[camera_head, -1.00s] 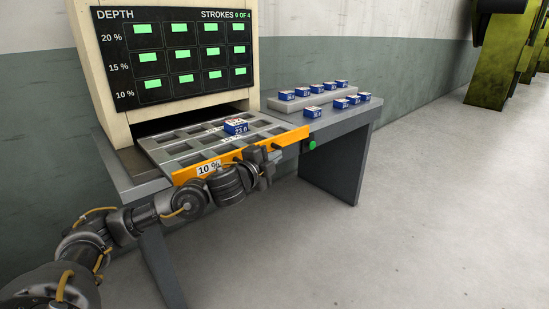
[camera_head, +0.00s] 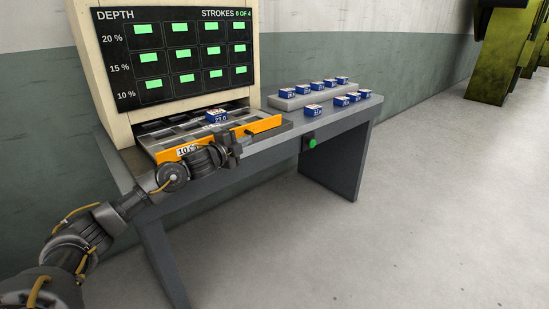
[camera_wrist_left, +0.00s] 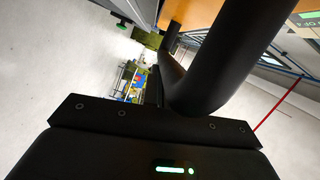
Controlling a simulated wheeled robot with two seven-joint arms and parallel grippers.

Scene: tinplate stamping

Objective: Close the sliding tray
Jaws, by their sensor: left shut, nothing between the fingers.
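The sliding tray (camera_head: 171,140) is a grey grid of pockets with an orange front panel (camera_head: 258,126). It stands partly out of the cream press housing (camera_head: 85,75). One blue-and-white block (camera_head: 216,115) sits on the tray near its back. My left gripper (camera_head: 234,149) is shut and empty, with its fingers against or right by the panel's front face; exact contact cannot be told. It covers part of the panel and its label. The orange panel also shows at the top of the left wrist view (camera_wrist_left: 190,12). My right gripper is not in view.
A display (camera_head: 175,55) above the tray reads "STROKES 0 OF 4". Several blue blocks stand on a grey raised strip (camera_head: 283,103) and on the bench (camera_head: 345,117) to the right. A green button (camera_head: 312,143) is on the bench's front edge. The floor in front is clear.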

